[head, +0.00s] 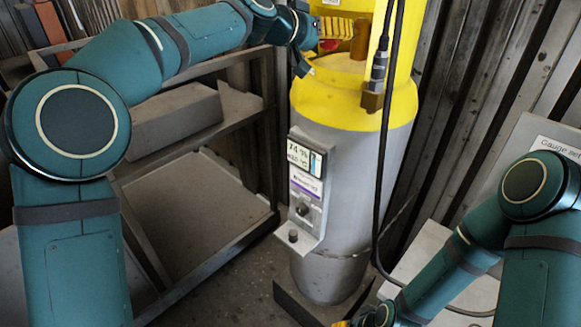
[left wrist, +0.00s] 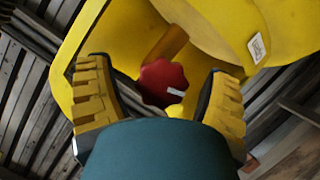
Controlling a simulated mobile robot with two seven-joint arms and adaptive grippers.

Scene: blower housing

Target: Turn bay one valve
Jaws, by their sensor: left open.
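The valve is a red scalloped knob (left wrist: 160,80) with a white mark, on a brass-coloured stem (left wrist: 170,42) in a yellow recess. In the left wrist view my left gripper (left wrist: 160,88) is open, one yellow ribbed finger on each side of the knob, with visible gaps. In the head view the left gripper (head: 319,47) is at the yellow top of the grey cylinder (head: 345,150), and only a bit of the red knob (head: 329,45) shows past it. My right gripper (head: 362,318) is low at the bottom edge, mostly cut off.
A control panel (head: 306,185) with a display and dial is on the cylinder's front. A metal shelf (head: 205,200) with a grey box stands left. A "Gauge" label (head: 557,148) is at right.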

